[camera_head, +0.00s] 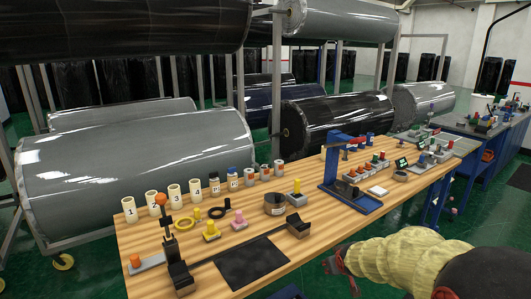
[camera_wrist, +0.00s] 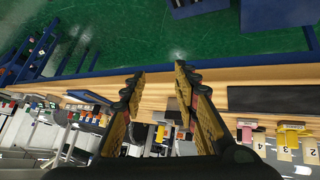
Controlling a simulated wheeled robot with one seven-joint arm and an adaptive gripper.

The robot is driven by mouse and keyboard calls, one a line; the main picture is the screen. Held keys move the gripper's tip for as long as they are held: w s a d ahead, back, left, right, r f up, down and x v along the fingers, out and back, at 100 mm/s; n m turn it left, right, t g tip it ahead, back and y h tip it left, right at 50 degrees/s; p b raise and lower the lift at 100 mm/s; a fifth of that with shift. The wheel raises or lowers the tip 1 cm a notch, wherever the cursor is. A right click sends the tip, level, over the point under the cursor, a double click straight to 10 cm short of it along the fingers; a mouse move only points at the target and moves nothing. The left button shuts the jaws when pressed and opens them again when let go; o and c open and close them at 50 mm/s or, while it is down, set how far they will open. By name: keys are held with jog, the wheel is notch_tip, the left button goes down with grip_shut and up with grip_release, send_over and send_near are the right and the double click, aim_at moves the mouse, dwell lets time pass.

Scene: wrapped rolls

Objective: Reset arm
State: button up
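My gripper (camera_wrist: 159,78) shows in the wrist view with its two yellow-and-black fingers spread apart and nothing between them. Beyond the fingers, the wrist view shows the edge of the wooden workbench (camera_wrist: 275,78) and the green floor. In the head view my arm, in a pale yellow sleeve (camera_head: 400,260), reaches in from the lower right, in front of the workbench (camera_head: 185,228) and apart from the things on it. The fingers are not clear in the head view.
The bench holds numbered white cups (camera_head: 153,203), a blue press (camera_head: 343,178), a black mat (camera_head: 252,262) and several small coloured parts. Large wrapped rolls (camera_head: 140,170) lie on racks behind. A blue-framed bench (camera_head: 470,140) stands at right. Green floor lies open before the bench.

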jog(key=s+a+r+m+g+p, duration=0.1)
jog(key=s+r, duration=0.6)
jog(key=s, duration=0.2)
jog(key=s+r+m, duration=0.1)
jog(key=s+r, duration=0.6)
jog(key=s, duration=0.2)
jog(key=s+a+r, duration=0.1)
jog(key=s, duration=0.9)
jog(key=s+a+r+g+p, duration=0.1)
jog(key=s+a, duration=0.1)
jog(key=s, duration=0.8)
jog(key=shift+s+r+m+g+y, duration=0.15)
jog(key=shift+r+m+g+y, duration=0.15)
jog(key=shift+r+m+y, duration=0.1)
